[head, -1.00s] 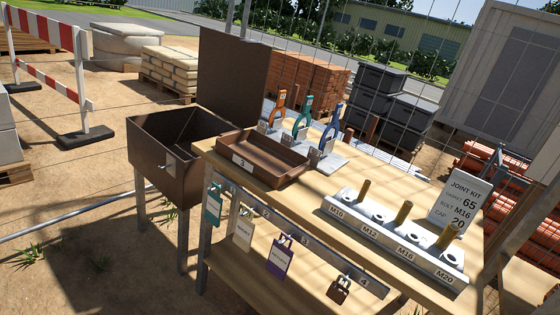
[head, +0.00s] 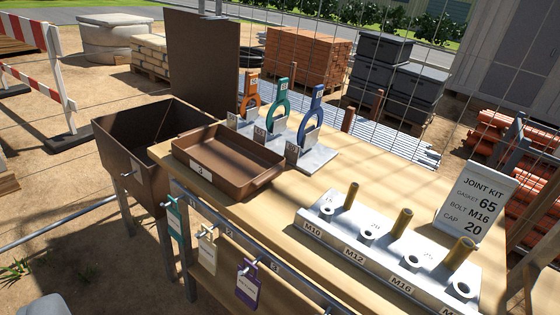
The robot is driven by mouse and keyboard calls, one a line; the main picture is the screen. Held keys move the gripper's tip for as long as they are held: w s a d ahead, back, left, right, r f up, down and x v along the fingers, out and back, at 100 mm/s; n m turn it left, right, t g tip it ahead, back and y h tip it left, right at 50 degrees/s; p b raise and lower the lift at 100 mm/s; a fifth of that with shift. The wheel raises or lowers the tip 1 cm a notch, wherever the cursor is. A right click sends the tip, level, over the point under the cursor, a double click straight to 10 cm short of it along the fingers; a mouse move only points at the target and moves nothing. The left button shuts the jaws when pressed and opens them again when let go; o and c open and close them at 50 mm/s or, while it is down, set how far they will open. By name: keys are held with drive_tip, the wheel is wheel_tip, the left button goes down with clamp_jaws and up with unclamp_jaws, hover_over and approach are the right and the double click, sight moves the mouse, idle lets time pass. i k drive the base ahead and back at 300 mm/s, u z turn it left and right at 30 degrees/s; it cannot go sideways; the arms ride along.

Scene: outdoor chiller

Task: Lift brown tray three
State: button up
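The brown tray (head: 228,160) marked 3 sits on the left end of the wooden bench. It is shallow, rectangular and looks empty. Its label (head: 200,170) is on the near wall, towards the left. My gripper is not clearly visible in the head view. A grey rounded shape (head: 45,307) at the bottom left edge is too cropped to identify.
An open brown bin (head: 150,150) stands left of the tray. Orange, green and blue tools (head: 282,105) stand close behind it. A bolt rack (head: 385,250) and a joint kit sign (head: 475,205) are to the right. Tags hang below the bench (head: 390,160).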

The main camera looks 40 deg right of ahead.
sight(238, 166)
drive_tip(key=z, duration=0.15)
drive_tip(key=i, duration=1)
drive_tip(key=u, duration=0.05)
